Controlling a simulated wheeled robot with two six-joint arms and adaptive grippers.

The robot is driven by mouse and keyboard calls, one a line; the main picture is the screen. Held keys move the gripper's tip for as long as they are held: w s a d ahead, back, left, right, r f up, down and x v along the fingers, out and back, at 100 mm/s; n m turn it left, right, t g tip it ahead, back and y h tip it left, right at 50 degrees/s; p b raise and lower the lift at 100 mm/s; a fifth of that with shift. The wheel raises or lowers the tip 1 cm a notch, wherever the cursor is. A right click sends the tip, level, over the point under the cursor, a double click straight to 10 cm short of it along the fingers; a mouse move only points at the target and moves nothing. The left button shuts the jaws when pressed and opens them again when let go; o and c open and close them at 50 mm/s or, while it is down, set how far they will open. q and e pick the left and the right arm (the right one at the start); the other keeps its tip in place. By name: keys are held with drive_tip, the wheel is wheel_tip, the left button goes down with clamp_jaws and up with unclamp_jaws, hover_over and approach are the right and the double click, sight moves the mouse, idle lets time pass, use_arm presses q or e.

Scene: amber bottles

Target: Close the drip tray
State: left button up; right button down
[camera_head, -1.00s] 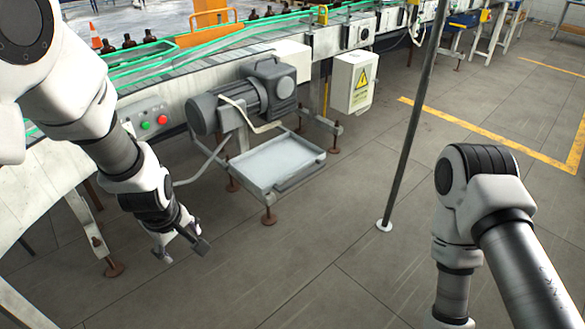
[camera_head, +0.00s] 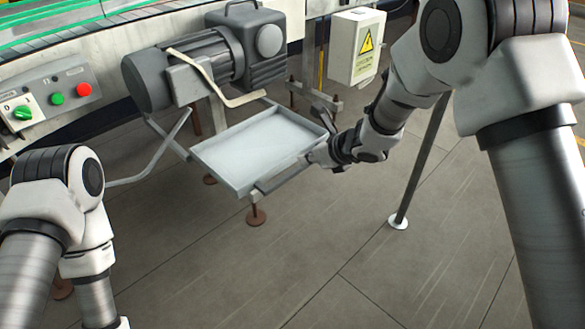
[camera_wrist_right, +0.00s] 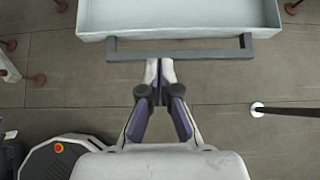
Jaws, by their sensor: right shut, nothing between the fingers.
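The drip tray (camera_head: 225,170) is a shallow pale grey tray sticking out below the motor, with a grey bar handle (camera_head: 286,176) along its front edge. In the right wrist view the tray (camera_wrist_right: 180,18) is at the top, with its handle (camera_wrist_right: 200,49) crossing below it. My right gripper (camera_head: 312,157) is at the front right of the tray, by the handle. In the right wrist view its fingers (camera_wrist_right: 160,68) are together and empty, their tips at the handle's near side; I cannot tell whether they touch. My left gripper is out of frame.
The grey motor (camera_head: 210,65) stands above and behind the tray. A white box with a warning sign (camera_head: 356,45) hangs to its right. A dark pole with a white foot (camera_head: 398,221) rises right of the tray. The floor in front is clear.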

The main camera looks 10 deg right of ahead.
sight(281, 166)
drive_tip(key=x, duration=1)
drive_tip(key=shift+d+f, duration=0.2)
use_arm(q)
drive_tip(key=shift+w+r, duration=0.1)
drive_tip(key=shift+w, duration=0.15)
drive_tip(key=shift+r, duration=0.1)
